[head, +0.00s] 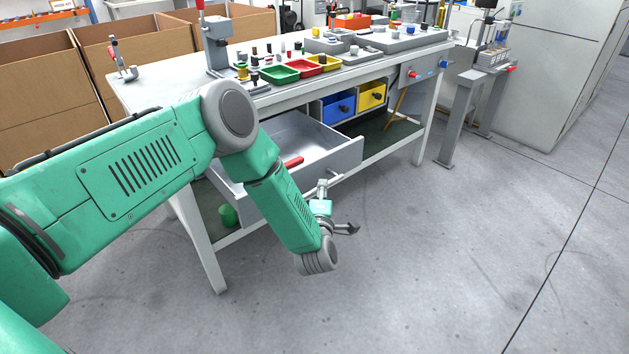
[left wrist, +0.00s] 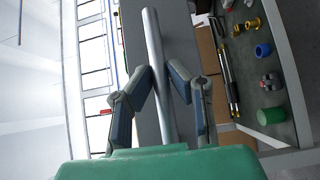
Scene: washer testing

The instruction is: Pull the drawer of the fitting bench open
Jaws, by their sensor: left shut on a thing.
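The fitting bench (head: 165,90) stands ahead with a grey top. Its light grey drawer (head: 343,158) stands out from under the top, with its inside showing and a red-handled item (head: 293,162) in it. My left gripper (head: 337,207) is at the drawer's front, partly hidden by my forearm in the head view. In the left wrist view, its two fingers (left wrist: 164,74) are shut on the round metal bar of the drawer handle (left wrist: 152,35), one on each side. Most of the handle is hidden in the head view. My right gripper is not in view.
Small parts and green, red and yellow trays (head: 279,73) lie on the bench top. Blue and yellow bins (head: 338,107) sit beneath it. A green cylinder (head: 228,215) is on the lower shelf. Cardboard boxes (head: 40,85) stand behind. The floor (head: 430,260) in front is clear.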

